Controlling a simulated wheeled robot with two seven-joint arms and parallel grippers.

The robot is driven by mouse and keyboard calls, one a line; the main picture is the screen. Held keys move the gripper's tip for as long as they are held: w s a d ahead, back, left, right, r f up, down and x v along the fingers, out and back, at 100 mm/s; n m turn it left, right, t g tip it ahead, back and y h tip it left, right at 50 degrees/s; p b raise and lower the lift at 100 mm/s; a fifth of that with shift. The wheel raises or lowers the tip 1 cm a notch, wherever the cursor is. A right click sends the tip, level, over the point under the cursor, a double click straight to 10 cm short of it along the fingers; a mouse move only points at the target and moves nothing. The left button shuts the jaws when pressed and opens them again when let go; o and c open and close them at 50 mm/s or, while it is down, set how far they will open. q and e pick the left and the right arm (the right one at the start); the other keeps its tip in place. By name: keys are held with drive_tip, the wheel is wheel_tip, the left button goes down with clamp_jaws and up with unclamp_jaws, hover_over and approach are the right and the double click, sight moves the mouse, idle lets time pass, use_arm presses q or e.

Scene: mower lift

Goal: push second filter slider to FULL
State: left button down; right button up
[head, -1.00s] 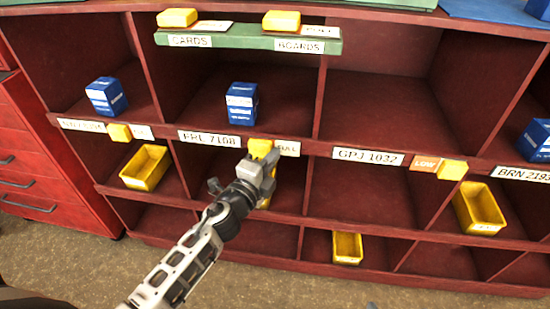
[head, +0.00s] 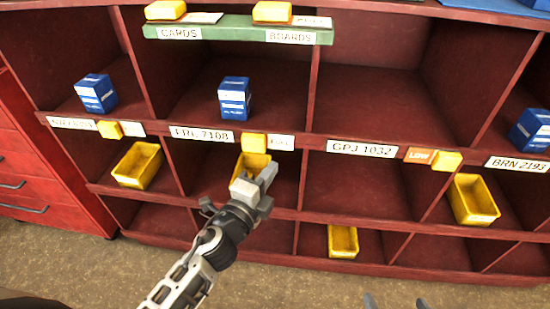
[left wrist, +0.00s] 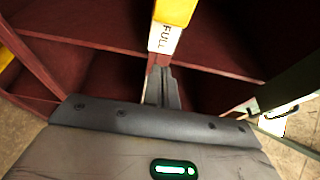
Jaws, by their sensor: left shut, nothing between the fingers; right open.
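The second filter slider (head: 254,143) is a yellow block on the shelf edge, right of the FRL 7108 label (head: 203,135). It sits directly left of a white FULL plate (head: 281,142). In the left wrist view the slider (left wrist: 175,12) is at the top, beside the FULL plate (left wrist: 164,38). My left gripper (head: 265,177) is shut and empty, below the slider and apart from it in the head view. Its fingers also show in the left wrist view (left wrist: 160,80). My right gripper (head: 396,301) is open at the bottom edge, only its fingertips showing.
The GPJ 1032 slider (head: 447,160) stands right of an orange LOW plate (head: 419,155). Another slider (head: 110,130) is at the left label. A blue box (head: 234,98) stands above FRL 7108. A yellow bin (head: 252,162) is behind my left gripper. The GPJ 1032 compartment is empty.

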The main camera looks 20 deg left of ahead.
use_arm(q)
drive_tip(key=s, duration=0.3)
drive_tip(key=shift+s+a, duration=0.2)
drive_tip(key=shift+s, duration=0.05)
